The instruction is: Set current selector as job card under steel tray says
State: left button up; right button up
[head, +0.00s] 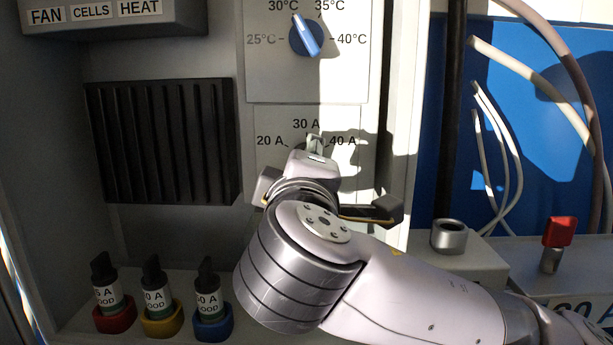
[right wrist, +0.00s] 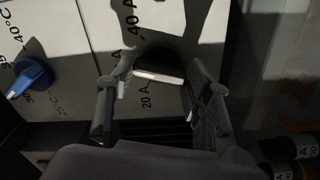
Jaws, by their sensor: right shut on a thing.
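The current selector panel (head: 270,122) stands upright, with labels 20 A, 30 A and 40 A around its knob. My right gripper (head: 314,143) is at this knob and hides most of it in the head view. In the right wrist view the dark knob (right wrist: 159,62), with a pale bar across it, lies between the two fingers of my right gripper (right wrist: 165,78). The gripper is shut on it. I cannot tell which label the knob points to. The steel tray and the job card are not in view. My left gripper is not in view.
Above is a blue temperature knob (head: 306,37), its white mark towards 30°C. Left is a black ribbed vent (head: 160,140). Below stand several fuses in red (head: 114,318), yellow (head: 161,323) and blue (head: 213,325) holders. Cables (head: 520,70) hang right; a red-topped terminal (head: 560,233) stands below them.

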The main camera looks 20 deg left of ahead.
jog(key=shift+f+n+b, duration=0.1)
jog(key=shift+n+b, duration=0.25)
jog(key=shift+n, duration=1.25)
jog(key=o, duration=1.1)
jog(key=shift+o, duration=0.2)
jog(key=v, duration=0.7)
jog(key=shift+s, duration=0.3)
